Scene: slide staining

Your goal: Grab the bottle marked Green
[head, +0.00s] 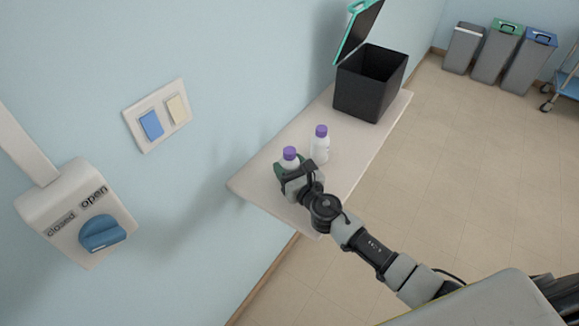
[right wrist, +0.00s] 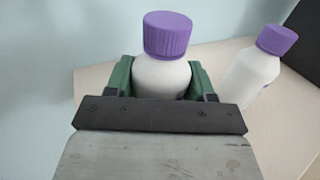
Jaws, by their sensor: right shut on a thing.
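A white bottle with a purple cap (head: 290,154) stands near the front left end of the shelf. My right gripper (head: 287,169) is shut on this bottle. In the right wrist view the green fingers of my gripper (right wrist: 160,80) sit on both sides of the white body of the held bottle (right wrist: 163,75), below its cap. A second white bottle with a purple cap (head: 320,145) stands just behind and to the right; it also shows in the right wrist view (right wrist: 255,70), apart from the gripper. No label reading Green is visible on either bottle. My left gripper is not in view.
The pale shelf (head: 350,165) runs along the blue wall. A black bin with an open green-edged lid (head: 360,95) stands at its far end. A wall box with a blue knob (head: 100,232) and a switch plate (head: 140,138) are at left. Grey bins (head: 495,58) stand far off.

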